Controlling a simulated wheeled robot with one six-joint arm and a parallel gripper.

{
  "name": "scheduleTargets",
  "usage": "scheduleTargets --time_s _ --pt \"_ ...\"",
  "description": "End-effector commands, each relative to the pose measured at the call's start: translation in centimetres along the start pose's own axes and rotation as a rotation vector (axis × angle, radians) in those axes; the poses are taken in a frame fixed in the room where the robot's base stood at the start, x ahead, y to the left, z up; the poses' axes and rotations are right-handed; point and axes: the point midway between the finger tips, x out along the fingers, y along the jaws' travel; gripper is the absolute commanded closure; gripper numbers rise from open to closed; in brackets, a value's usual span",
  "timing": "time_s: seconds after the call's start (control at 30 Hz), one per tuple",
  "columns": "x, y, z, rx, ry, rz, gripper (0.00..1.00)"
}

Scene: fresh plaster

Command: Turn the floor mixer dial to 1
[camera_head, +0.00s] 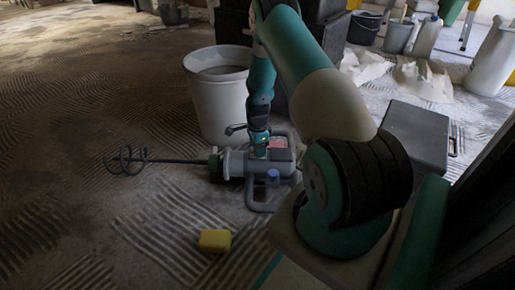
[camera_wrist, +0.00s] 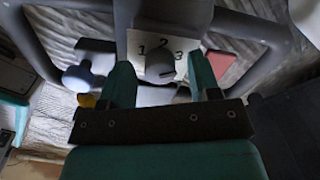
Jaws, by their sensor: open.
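The floor mixer (camera_head: 234,165) lies on its side on the floor in the head view, its whisk (camera_head: 128,160) pointing left. In the wrist view its grey dial (camera_wrist: 160,67) sits on a white plate (camera_wrist: 134,40) marked 1 at left, 2 at top and 3 at right. I cannot tell for sure which number the dial points to. My gripper (camera_wrist: 161,66) is open, with one teal finger on each side of the dial; I cannot tell whether they touch it. In the head view my gripper (camera_head: 259,151) is over the mixer body, and my arm hides part of it.
A white bucket (camera_head: 217,100) stands right behind the mixer. A yellow sponge (camera_head: 214,240) lies in front of it. A grey case (camera_head: 415,135) is at right, with pails and jugs behind. The ridged floor at left is mostly clear.

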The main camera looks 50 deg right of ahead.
Motion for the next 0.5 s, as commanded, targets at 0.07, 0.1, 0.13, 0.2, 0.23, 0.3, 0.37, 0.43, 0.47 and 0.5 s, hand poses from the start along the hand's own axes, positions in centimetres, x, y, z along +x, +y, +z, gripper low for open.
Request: scheduleTargets --time_s 0.07,0.1,0.13,0.2,0.23,0.3,0.37,0.43,0.47,0.5 --pt "-0.02 0.00 0.00 0.000 0.000 0.000 0.50" --pt "-0.02 0.01 0.00 0.000 0.000 0.000 0.59" --pt "-0.02 0.01 0.00 0.000 0.000 0.000 0.66" --pt "-0.02 0.01 0.00 0.000 0.000 0.000 0.82" --pt "-0.02 0.01 0.00 0.000 0.000 0.000 0.89" --pt "-0.02 0.01 0.00 0.000 0.000 0.000 0.93" --pt "-0.03 0.01 0.00 -0.001 0.000 0.000 0.93" --pt "-0.07 0.01 0.00 -0.005 0.000 0.000 0.93" --pt "-0.09 0.01 0.00 -0.008 0.000 0.000 0.93" --pt "-0.12 0.01 0.00 -0.015 0.000 0.000 0.93"
